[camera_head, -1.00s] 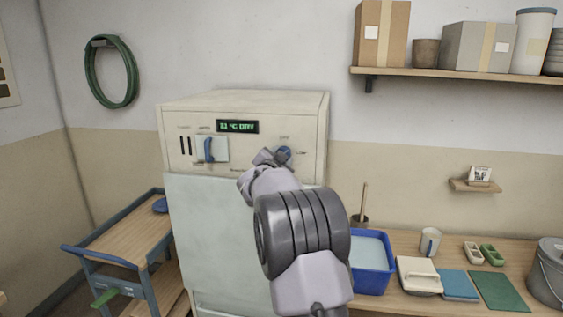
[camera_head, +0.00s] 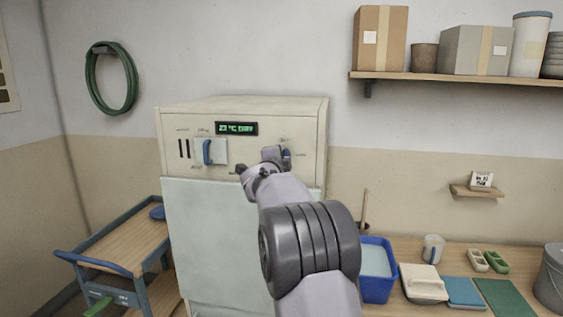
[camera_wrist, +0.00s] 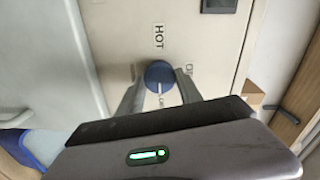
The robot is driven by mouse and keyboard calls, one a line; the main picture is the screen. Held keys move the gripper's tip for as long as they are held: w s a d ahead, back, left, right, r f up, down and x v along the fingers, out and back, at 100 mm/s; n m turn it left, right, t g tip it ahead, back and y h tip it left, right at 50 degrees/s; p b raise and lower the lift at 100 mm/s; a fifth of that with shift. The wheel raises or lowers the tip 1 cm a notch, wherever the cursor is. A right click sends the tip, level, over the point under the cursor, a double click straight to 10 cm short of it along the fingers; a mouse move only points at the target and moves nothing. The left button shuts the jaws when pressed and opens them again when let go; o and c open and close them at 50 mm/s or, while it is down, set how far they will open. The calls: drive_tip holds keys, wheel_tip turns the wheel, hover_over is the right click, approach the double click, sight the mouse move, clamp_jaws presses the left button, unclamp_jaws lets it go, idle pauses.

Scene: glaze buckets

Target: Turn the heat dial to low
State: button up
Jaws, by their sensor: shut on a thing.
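The blue round heat dial (camera_wrist: 156,72) is on the cream cabinet's front panel, between my gripper's fingers (camera_wrist: 158,83) in the wrist view. The fingers touch it from both sides, so my gripper is shut on it. The dial's white pointer line points toward the bottom of the wrist view, at a label partly hidden by my gripper. The word HOT is printed on the opposite side, at the top. In the head view my gripper (camera_head: 276,156) is at the panel's right part and hides most of the dial (camera_head: 286,154).
The cabinet's green display (camera_head: 237,129) and blue lever (camera_head: 208,152) are left of the dial. A wooden cart (camera_head: 115,245) stands at the lower left. A table with a blue tub (camera_head: 391,270) is at the right, with a shelf (camera_head: 455,79) above.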

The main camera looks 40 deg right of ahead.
drive_tip(key=shift+m, duration=0.3)
drive_tip(key=o, duration=1.4)
drive_tip(key=shift+c, duration=0.2)
drive_tip(key=shift+a, duration=0.1)
drive_tip(key=v, duration=1.7)
drive_tip(key=shift+s+p, duration=0.2)
drive_tip(key=shift+p, duration=0.1)
drive_tip(key=shift+r, duration=0.1)
